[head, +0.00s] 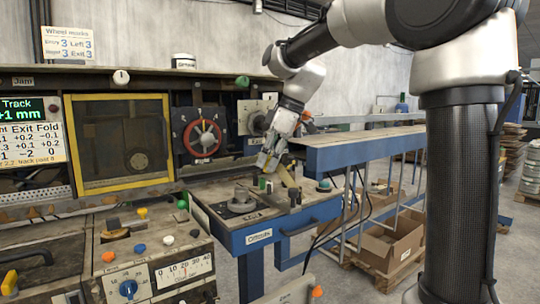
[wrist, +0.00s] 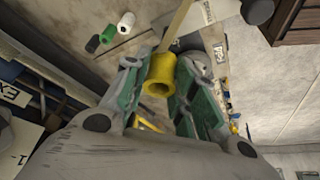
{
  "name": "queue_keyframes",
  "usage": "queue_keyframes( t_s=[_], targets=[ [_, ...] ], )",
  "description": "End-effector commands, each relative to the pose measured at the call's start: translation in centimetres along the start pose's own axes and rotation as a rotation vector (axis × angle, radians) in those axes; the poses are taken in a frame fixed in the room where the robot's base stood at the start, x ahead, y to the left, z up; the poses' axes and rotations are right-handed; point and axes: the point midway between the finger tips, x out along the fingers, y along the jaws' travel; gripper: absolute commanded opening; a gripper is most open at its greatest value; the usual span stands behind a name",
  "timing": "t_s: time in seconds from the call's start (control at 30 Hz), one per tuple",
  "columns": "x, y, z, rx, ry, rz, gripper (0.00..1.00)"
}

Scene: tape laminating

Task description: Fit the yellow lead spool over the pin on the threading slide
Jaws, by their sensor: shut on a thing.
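The yellow lead spool (wrist: 160,75) sits between the green-padded fingers of my gripper (wrist: 160,88) in the wrist view, its open bore facing the camera. A pale yellow strip (wrist: 177,28) runs from it toward the top of the picture. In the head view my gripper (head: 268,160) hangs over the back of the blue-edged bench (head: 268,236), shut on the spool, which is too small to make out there. I cannot pick out the threading slide or its pin with certainty in either view.
A round grey part (head: 241,203) sits on the bench's left side. The control panel (head: 150,262) is at left, a long blue table (head: 360,146) at right, with cardboard boxes (head: 392,241) below.

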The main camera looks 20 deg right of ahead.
Motion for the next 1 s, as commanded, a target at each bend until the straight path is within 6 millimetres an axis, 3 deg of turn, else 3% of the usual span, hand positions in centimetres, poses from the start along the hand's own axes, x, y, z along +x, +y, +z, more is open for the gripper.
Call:
queue_keyframes(
  t_s=[1.0],
  targets=[
    [4.8, -0.1, 2.0, 0.000, 0.000, -0.001, 0.14]
  ],
)
